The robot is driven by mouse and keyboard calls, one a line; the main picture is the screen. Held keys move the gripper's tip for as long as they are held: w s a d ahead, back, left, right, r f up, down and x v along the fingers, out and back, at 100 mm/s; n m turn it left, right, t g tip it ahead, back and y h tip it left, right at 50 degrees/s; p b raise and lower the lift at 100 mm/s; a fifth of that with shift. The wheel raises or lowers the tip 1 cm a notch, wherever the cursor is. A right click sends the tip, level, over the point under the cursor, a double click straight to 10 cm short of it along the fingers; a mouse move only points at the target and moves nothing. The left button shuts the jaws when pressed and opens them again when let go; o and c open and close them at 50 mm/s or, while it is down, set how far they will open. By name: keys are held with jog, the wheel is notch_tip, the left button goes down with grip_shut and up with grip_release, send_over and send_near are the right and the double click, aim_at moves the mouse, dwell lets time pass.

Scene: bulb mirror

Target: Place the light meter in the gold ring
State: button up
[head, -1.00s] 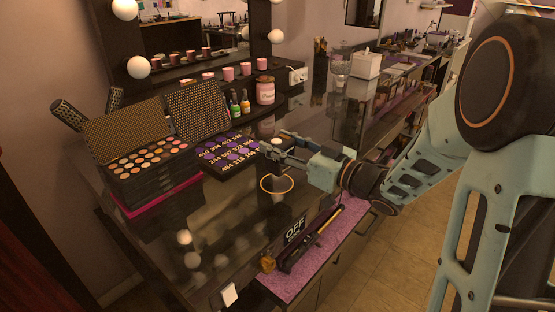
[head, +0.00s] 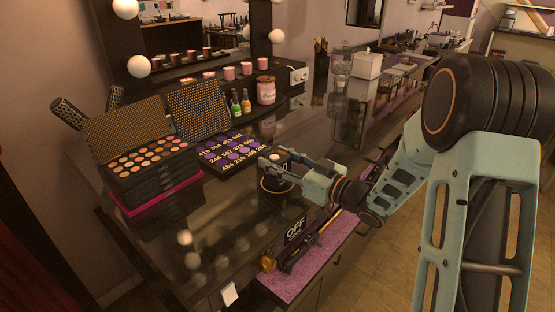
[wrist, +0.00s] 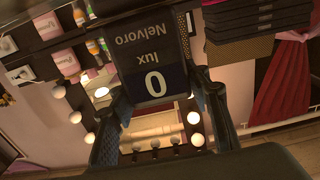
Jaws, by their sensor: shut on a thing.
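The light meter (wrist: 170,50) is a dark box, its display reading 0 upside down in the wrist view. My gripper (wrist: 160,95) is shut on it, one finger on each side. In the head view the gripper (head: 268,167) holds the meter, whose white dome (head: 276,156) shows at the top, low over the dark glossy counter. The gold ring (head: 263,186) lies on the counter right below, mostly hidden by the meter and fingers. I cannot tell whether the meter touches the counter or stands fully inside the ring.
A palette of purple pans with numbers (head: 228,152) lies just left of the gripper, and a stacked makeup case (head: 155,180) stands farther left. An OFF sign (head: 295,229) and tools lie in front on a purple strip (head: 292,287).

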jog(key=o, duration=1.2)
jog(key=shift+f, duration=0.1)
jog(key=shift+o, duration=0.2)
jog(key=shift+r, duration=0.2)
jog(key=v, duration=1.2)
